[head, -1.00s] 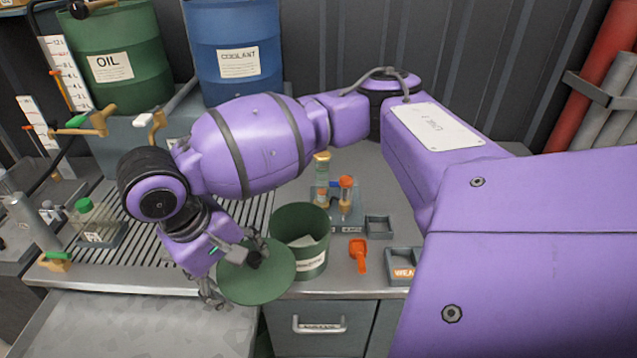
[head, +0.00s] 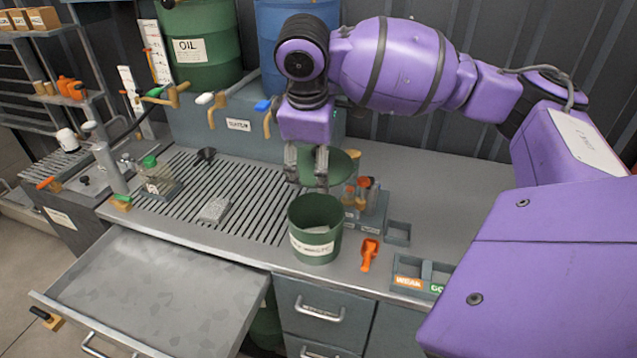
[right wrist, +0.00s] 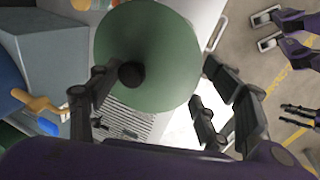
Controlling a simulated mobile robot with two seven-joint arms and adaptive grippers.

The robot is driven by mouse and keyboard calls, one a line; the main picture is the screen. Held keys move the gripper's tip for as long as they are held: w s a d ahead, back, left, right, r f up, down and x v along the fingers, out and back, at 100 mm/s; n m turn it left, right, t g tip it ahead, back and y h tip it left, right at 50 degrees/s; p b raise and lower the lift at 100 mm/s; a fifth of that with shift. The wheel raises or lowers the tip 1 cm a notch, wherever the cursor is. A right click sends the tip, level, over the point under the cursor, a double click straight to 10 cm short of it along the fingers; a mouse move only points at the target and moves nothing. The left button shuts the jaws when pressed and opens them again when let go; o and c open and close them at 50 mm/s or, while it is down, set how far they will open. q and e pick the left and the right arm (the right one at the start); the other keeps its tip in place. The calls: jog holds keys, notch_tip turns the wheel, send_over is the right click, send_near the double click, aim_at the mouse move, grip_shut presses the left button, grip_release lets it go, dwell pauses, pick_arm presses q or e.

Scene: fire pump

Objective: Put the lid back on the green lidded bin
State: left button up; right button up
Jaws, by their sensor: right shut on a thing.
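The green bin (head: 302,218) stands open and upright on the bench near its front edge, with a label on its front and something pale inside. My right gripper (head: 307,172) is shut on the round green lid (head: 343,166). In the head view it is just behind and above the bin's rim, and the lid is partly hidden by the fingers. The right wrist view shows the lid (right wrist: 155,45) with its dark knob (right wrist: 132,75) near one finger. My left gripper (right wrist: 265,30) shows at the right of that view, its fingertips apart and empty.
An orange scoop (head: 369,254) and small grey trays (head: 397,232) lie right of the bin. A holder with small jars (head: 367,190) stands close behind it. An open drawer (head: 150,290) juts out at front left.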

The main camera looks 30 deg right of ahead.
jog(key=f+n, duration=0.1)
jog(key=f, duration=0.2)
jog(key=f+n+b, duration=0.1)
jog(key=f, duration=0.1)
jog(key=shift+w+d+f, duration=0.2)
jog(key=shift+f, duration=0.5)
jog(key=shift+f+b, duration=0.25)
jog(key=shift+b, duration=0.15)
pick_arm(q)
jog(key=shift+g, duration=0.3)
jog(key=f+b, duration=0.1)
jog(key=s+a+f, duration=0.1)
jog(key=s+f+b, duration=0.1)
jog(key=f, duration=0.1)
jog(key=shift+a+f+b, duration=0.1)
jog(key=shift+a+b, duration=0.2)
jog(key=shift+b, duration=0.05)
pick_arm(e)
notch_tip(320, 180, down, 6)
jog(key=shift+r, duration=0.15)
pick_arm(q)
jog(key=shift+s+f, duration=0.15)
jog(key=shift+s, duration=0.15)
jog(key=shift+w+r+p, duration=0.75)
jog(key=shift+w+r, duration=0.3)
jog(key=shift+r, duration=0.3)
pick_arm(e)
jog(key=shift+r, duration=0.1)
